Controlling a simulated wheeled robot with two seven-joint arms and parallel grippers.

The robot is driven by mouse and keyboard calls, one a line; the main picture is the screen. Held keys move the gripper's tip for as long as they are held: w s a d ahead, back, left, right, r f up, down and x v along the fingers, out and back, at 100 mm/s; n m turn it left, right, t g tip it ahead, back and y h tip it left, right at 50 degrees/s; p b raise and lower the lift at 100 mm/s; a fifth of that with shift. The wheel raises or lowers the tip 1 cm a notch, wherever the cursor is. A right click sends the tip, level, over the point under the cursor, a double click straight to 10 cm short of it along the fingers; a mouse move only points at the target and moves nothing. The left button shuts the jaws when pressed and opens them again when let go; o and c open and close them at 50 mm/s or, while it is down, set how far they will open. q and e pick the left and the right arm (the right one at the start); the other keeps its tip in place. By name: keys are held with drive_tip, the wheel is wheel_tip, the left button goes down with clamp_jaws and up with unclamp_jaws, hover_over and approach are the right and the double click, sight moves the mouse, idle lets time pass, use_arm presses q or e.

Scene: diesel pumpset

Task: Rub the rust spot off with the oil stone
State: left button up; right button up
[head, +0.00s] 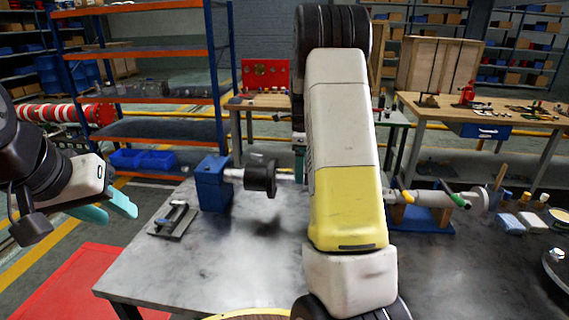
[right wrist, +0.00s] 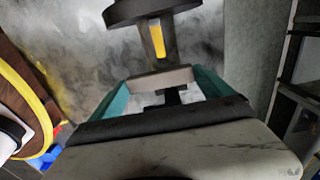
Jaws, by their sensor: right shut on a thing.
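My right gripper (right wrist: 160,92) has its teal fingers closed on a pale brownish-grey block, the oil stone (right wrist: 160,78). The right wrist view shows a dark disc and a yellow-marked piece (right wrist: 157,40) just beyond the stone; contact cannot be told. I cannot make out the rust spot. My left gripper (head: 121,213) is open and empty, left of the bench.
A blue block (head: 212,184) holds the shaft's left end on the grey bench (head: 180,270). Bottles and pale blocks (head: 510,223) stand at the right. The front left of the bench top is clear.

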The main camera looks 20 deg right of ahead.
drive_tip(key=shift+w+d, duration=0.25)
drive_tip(key=shift+w, duration=0.25)
drive_tip(key=shift+w+d, duration=0.25)
drive_tip(key=shift+w, duration=0.25)
drive_tip(key=shift+s+a+r, duration=0.1)
drive_tip(key=shift+s+a, duration=0.2)
drive_tip(key=shift+s, duration=0.25)
drive_tip(key=shift+s+a+r, duration=0.1)
drive_tip(key=shift+s+a, duration=0.15)
drive_tip(key=shift+s, duration=0.25)
drive_tip(key=shift+w+d+f, duration=0.1)
drive_tip(key=shift+w+d, duration=0.2)
drive_tip(key=shift+w, duration=0.25)
drive_tip(key=shift+w+d+f, duration=0.1)
drive_tip(key=shift+w+d, duration=0.15)
drive_tip(key=shift+w, duration=0.3)
drive_tip(key=shift+r, duration=0.1)
drive_tip(key=shift+r, duration=3.45)
